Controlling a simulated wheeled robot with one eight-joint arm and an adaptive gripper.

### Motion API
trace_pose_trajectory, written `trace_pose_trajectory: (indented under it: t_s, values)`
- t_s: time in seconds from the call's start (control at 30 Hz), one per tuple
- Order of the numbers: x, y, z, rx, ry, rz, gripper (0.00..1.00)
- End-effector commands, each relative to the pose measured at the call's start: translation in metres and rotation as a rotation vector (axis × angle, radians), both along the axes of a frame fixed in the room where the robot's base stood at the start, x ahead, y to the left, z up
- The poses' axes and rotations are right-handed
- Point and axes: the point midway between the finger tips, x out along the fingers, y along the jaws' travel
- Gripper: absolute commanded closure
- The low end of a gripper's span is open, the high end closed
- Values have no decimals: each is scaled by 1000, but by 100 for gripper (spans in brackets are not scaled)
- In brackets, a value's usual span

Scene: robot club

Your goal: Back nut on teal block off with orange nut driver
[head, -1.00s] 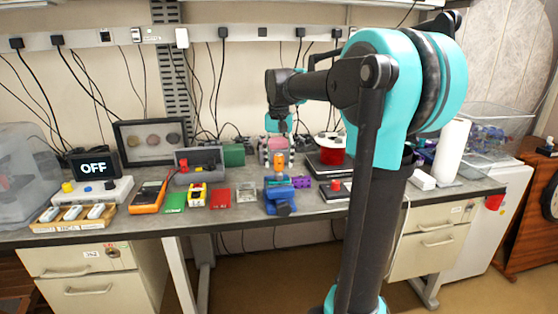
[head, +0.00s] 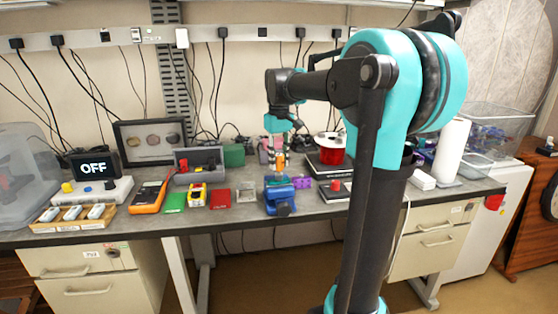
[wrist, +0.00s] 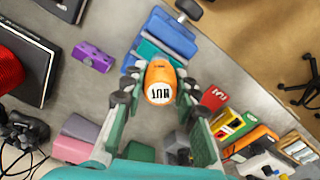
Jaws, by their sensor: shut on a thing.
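The orange nut driver (wrist: 160,82), marked "NUT", stands upright between the fingers of my gripper (wrist: 157,98), which is shut on it. In the head view the driver's orange handle (head: 280,161) shows below my gripper (head: 280,147), just above the teal block (head: 277,180). The teal block also shows in the wrist view (wrist: 152,52), clamped in a blue vise (wrist: 168,32). The vise stands at the bench's front edge in the head view (head: 281,201). The driver's lower end and the nut are hidden, so I cannot tell whether they touch.
A purple block (head: 302,182) lies just right of the vise. Left of it are a small clear tray (head: 246,193), a red box (head: 220,198) and a green box (head: 174,203). A red spool (head: 331,146) stands at the back right. Some bare bench lies around the vise.

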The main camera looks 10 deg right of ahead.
Motion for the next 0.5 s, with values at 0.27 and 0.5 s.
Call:
trace_pose_trajectory:
  t_s: [0.27,0.5]
  values:
    - [0,0,0,1,0,346,100]
    - [0,0,0,1,0,454,100]
